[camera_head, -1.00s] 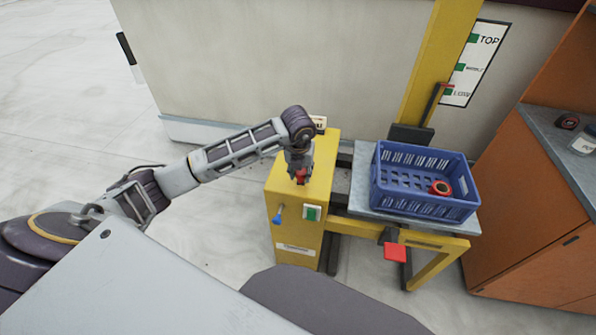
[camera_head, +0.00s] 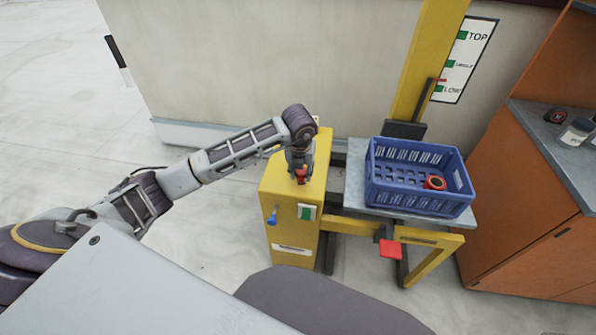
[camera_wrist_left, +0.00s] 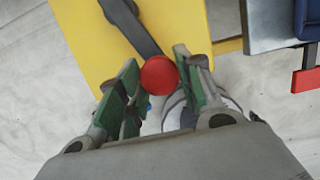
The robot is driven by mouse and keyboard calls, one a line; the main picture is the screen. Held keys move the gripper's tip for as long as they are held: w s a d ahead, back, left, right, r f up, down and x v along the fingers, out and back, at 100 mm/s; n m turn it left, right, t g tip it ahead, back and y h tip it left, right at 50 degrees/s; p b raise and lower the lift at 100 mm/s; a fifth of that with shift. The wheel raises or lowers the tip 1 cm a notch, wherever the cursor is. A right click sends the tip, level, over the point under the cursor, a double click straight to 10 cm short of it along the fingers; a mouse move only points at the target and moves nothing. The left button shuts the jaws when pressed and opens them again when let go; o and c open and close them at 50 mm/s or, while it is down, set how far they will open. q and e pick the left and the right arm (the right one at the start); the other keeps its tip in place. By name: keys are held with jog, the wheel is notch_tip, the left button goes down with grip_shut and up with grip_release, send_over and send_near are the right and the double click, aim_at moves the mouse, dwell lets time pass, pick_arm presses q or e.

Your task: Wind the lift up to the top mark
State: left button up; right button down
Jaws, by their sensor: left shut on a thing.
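The lift's yellow winch box (camera_head: 290,225) stands beside the yellow mast (camera_head: 425,60). My left gripper (camera_head: 301,172) is shut on the crank's red knob (camera_wrist_left: 159,75) above the box top. In the left wrist view the dark crank arm (camera_wrist_left: 130,25) runs from the knob to the box, and the green-padded fingers (camera_wrist_left: 157,68) stand either side of the knob. The grey lift platform (camera_head: 356,180) carries a blue crate (camera_head: 415,200). A red pointer (camera_head: 441,80) sits just above the LOW mark on the white scale board (camera_head: 465,62), well below TOP. My right gripper is out of view.
A red ring-shaped roll (camera_head: 434,183) lies in the crate. A red pedal (camera_head: 390,249) sticks out below the platform. A green switch (camera_head: 306,212) and a blue lever (camera_head: 271,216) are on the box front. An orange cabinet (camera_head: 525,215) stands at right.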

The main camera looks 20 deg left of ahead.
pick_arm(q)
jog(key=shift+w+d, duration=0.2)
jog(key=shift+d, duration=0.4)
jog(key=shift+w+d, duration=0.1)
jog(key=shift+w, duration=0.05)
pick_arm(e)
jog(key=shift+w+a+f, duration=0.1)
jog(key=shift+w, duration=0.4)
pick_arm(q)
jog(key=shift+w+d+b, duration=0.35)
jog(key=shift+w+d, duration=0.2)
jog(key=shift+w, duration=0.05)
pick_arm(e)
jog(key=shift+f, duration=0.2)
pick_arm(q)
jog(key=shift+w, duration=0.1)
